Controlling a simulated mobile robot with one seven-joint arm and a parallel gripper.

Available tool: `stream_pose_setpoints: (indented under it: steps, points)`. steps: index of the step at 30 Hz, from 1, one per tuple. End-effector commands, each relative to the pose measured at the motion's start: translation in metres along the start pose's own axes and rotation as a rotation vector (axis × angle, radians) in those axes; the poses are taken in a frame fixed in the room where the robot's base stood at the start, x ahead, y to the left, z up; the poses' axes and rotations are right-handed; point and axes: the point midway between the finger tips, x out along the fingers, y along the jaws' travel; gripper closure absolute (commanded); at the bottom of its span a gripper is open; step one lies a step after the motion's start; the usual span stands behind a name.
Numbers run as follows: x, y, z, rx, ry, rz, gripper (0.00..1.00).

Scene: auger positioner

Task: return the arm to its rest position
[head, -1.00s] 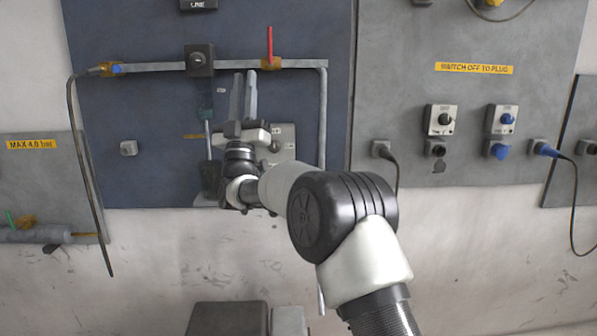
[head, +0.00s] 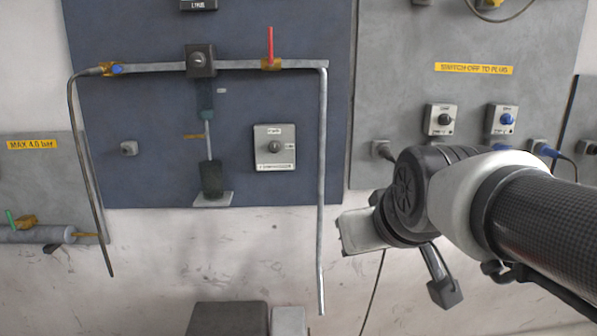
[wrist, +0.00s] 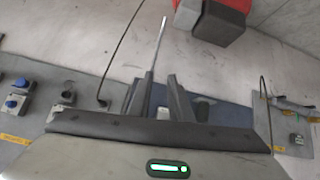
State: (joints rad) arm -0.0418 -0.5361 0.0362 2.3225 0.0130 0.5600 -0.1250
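My arm (head: 530,220) lies folded across the right of the head view, its black joint in front of the grey wall panel. In the wrist view my gripper (wrist: 157,97) shows two dark fingers standing apart, with nothing held between them. A grey pipe end shows beyond the gap. In the head view much of the hand is hidden behind or beneath the arm links, so I cannot tell exactly where the fingertips are.
The blue panel (head: 140,170) carries a pipe with a red lever (head: 270,45), a black-handled lever (head: 211,178) and a switch box (head: 275,147). Sockets and cables (head: 381,150) are close to my arm. Grey boxes (head: 228,318) stand below; wall space between is clear.

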Motion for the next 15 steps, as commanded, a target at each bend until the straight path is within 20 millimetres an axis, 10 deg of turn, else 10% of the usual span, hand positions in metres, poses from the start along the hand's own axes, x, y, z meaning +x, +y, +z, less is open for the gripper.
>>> stream_pose_setpoints:
  steps: [8,15]
  points:
    - [-0.042,0.005,0.15,0.196,-0.316,0.022,0.81]
    - [-0.107,0.013,0.075,0.186,-0.308,0.019,0.81]
